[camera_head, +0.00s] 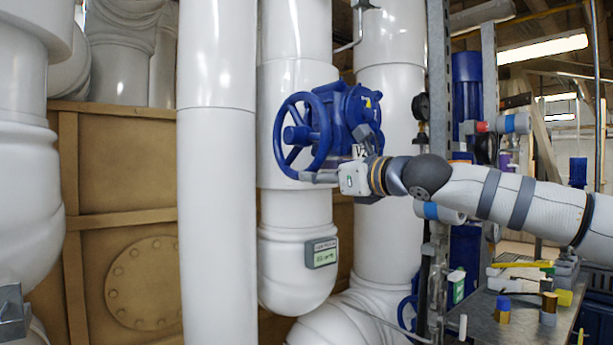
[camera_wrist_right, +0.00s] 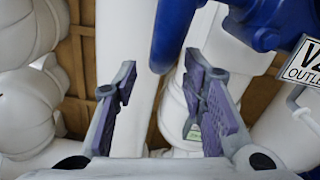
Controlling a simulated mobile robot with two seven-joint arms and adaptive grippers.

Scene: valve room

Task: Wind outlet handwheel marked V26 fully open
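The blue handwheel (camera_head: 283,137) faces left on a blue valve body (camera_head: 350,112), on a white vertical pipe. A white tag, partly hidden in the head view, reads "V2…" and "OUTLET" in the right wrist view (camera_wrist_right: 304,62); its last digit is cut off. A blue bar (camera_wrist_right: 172,35), seemingly part of the wheel, ends near the gap between the fingertips; contact cannot be told. My left gripper is not seen.
A thick white pipe (camera_head: 217,200) stands close left of the wheel. A grey steel upright (camera_head: 438,180) stands behind my right arm. A bench (camera_head: 520,325) with several small items is at lower right. A green-and-white label (camera_head: 322,252) is on the pipe below the valve.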

